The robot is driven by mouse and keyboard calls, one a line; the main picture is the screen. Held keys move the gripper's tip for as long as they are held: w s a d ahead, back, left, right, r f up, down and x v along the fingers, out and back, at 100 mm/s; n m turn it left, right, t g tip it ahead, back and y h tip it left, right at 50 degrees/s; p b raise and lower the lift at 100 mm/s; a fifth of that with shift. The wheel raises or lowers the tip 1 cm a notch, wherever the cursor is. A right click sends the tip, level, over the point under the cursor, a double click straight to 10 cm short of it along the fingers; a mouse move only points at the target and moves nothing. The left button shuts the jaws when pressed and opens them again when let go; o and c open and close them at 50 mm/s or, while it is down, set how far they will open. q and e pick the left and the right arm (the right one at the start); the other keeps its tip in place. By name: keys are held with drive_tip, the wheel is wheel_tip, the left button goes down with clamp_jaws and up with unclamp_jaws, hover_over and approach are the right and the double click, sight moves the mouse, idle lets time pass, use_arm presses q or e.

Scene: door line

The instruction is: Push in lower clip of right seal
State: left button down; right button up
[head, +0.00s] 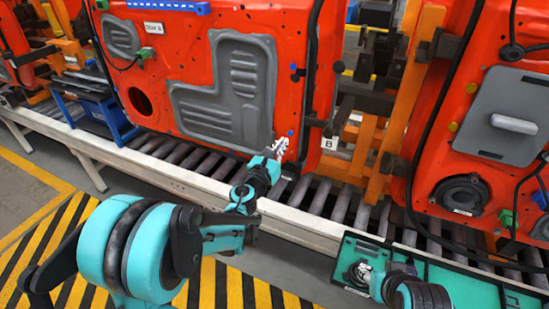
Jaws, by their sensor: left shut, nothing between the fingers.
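An orange-red door (180,55) carries a large grey seal (245,75) on its right part and a smaller grey seal (121,38) at its upper left. A small blue clip (290,133) shows near the door's lower right, just beyond the right seal's lower corner. My left gripper (281,147) is shut and empty, with its tips right by this clip; I cannot tell whether they touch it.
A white-edged roller conveyor (290,218) runs below the doors. The green-edged tray (450,276) lies at its front right. A second red door (480,170) with a grey panel hangs at the right, beyond an orange post (414,75). A blue stand (105,118) is at the left.

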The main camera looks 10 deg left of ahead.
sight(289, 133)
use_arm(q)
drive_tip(key=x, duration=0.3)
drive_tip(key=shift+w+b, duration=0.2)
drive_tip(key=shift+b, duration=0.15)
